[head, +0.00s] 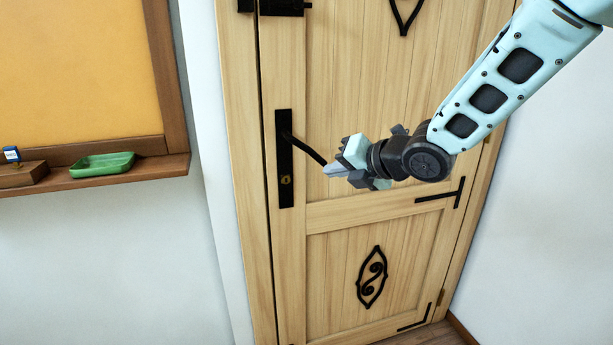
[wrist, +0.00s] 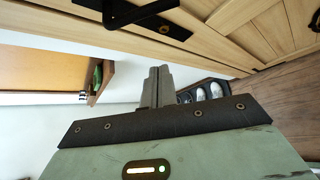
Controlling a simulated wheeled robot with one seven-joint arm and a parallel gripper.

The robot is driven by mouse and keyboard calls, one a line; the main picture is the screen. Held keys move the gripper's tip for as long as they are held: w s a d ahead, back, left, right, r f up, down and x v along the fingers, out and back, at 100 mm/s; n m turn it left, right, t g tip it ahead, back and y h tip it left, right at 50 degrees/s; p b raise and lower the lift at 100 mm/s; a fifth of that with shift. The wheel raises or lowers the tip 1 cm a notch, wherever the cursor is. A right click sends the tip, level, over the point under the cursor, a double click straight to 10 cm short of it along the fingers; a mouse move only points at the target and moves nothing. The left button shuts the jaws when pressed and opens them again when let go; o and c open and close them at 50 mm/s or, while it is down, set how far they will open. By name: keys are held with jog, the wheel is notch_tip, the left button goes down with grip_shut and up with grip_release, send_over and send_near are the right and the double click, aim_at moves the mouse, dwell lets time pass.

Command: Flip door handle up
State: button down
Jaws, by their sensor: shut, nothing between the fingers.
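The door handle is a black lever (head: 306,149) on a tall black plate (head: 285,165) on a light wooden door (head: 350,225). The lever slopes down to the right from its pivot. In the wrist view the lever (wrist: 146,12) and part of its plate (wrist: 172,29) show at the top edge. My gripper (head: 328,171) is shut and empty, with its fingertips just below the lever's free end. I cannot tell whether they touch it. In the wrist view the closed fingers (wrist: 157,85) point up toward the handle side, apart from the lever in the picture.
A board with a wooden frame (head: 159,70) hangs on the wall left of the door. Black strap hinges (head: 440,196) and an ornament (head: 372,277) are on the door.

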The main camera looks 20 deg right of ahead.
aim_at(315, 154)
jog(key=w+a+f+p, duration=0.1)
jog(key=w, duration=0.8)
jog(key=shift+w+a+f+p, duration=0.15)
jog(key=shift+a+f+p, duration=0.1)
jog(key=shift+p, duration=0.1)
jog(key=shift+d+r+n+h+b, duration=0.4)
jog(key=shift+n+h+b, duration=0.15)
jog(key=shift+b, duration=0.45)
jog(key=shift+d+r+n+h+b, duration=0.35)
jog(key=shift+r+n+h+b, duration=0.45)
jog(key=shift+b, duration=0.45)
jog(key=shift+d+r+n+g+h+b, duration=0.15)
jog(key=shift+r+n+g+h+b, duration=0.05)
jog(key=shift+r+n+h, duration=0.4)
jog(key=shift+d+r+n+g+h+b, duration=0.2)
jog(key=shift+r+n+h, duration=0.15)
jog(key=shift+r+h, duration=0.3)
